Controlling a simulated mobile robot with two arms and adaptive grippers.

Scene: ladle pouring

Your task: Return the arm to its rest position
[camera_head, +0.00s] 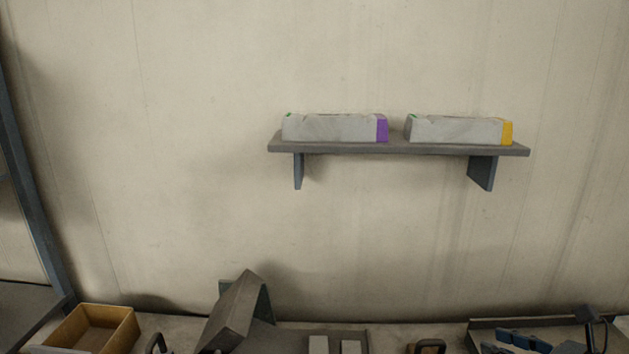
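A dark, jointed shape at the lower right edge looks like my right gripper (588,328). It is small and partly cut off by the bottom of the view, in front of or over a dark tray (482,325). I cannot make out its fingers clearly, nor whether it is open or shut. I see nothing held in it.
A wall shelf (400,148) holds two grey boxes, one with a purple end (335,128) and one with a yellow end (455,130). Along the bottom are a yellow open box (125,330), a tilted grey block (235,310) and dark handles (430,343). The wall between is bare.

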